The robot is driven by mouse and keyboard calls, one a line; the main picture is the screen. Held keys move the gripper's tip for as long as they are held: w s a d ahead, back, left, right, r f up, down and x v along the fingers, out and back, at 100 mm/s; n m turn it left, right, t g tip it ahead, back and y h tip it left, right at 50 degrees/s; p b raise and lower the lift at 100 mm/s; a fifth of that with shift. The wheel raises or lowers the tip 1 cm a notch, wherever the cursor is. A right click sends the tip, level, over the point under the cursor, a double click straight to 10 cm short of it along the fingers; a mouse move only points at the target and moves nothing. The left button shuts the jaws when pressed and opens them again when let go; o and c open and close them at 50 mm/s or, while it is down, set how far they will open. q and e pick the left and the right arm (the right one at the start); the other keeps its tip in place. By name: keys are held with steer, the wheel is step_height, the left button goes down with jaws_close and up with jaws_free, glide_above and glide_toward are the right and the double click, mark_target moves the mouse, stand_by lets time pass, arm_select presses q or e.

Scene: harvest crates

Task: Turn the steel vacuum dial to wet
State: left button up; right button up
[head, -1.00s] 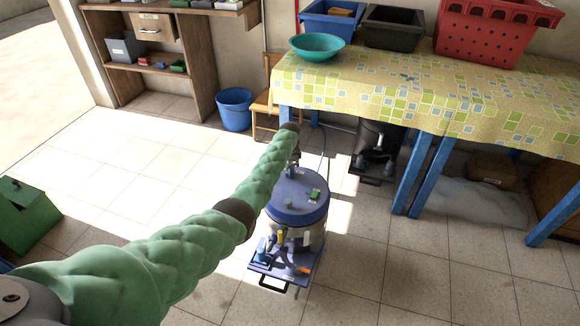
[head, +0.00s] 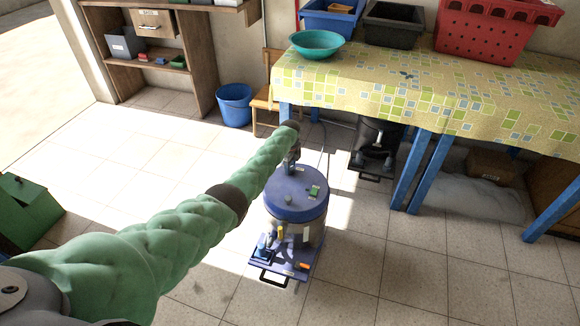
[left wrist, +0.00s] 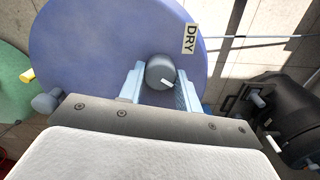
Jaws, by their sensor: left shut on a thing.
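The steel vacuum (head: 312,233) stands on the tiled floor, with a round blue lid (head: 297,207) and a blue base. In the left wrist view the blue lid (left wrist: 95,45) carries a grey round dial (left wrist: 158,70) with a small white pointer mark at its lower right. A "DRY" label (left wrist: 190,38) lies just above and right of the dial; no wet label is readable. My left gripper (left wrist: 159,80) is shut on the dial, one finger on each side. In the head view my left gripper (head: 293,157) is at the lid's far edge, and its forearm hides part of it. My right gripper is not in view.
A black vacuum (head: 376,140) stands under the cloth-covered table (head: 410,90), behind and right of the steel one. A blue bucket (head: 235,104) and a wooden chair (head: 263,105) are behind. A green box (head: 25,210) is at far left. Floor at front right is clear.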

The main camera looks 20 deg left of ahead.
arm_select(q)
steer(key=shift+m, duration=0.4)
steer(key=o, duration=1)
step_height(320, 180, up, 6)
steer(key=shift+r, duration=0.85)
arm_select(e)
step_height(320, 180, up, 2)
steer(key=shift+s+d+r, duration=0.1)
arm_select(q)
steer(key=shift+p, duration=0.3)
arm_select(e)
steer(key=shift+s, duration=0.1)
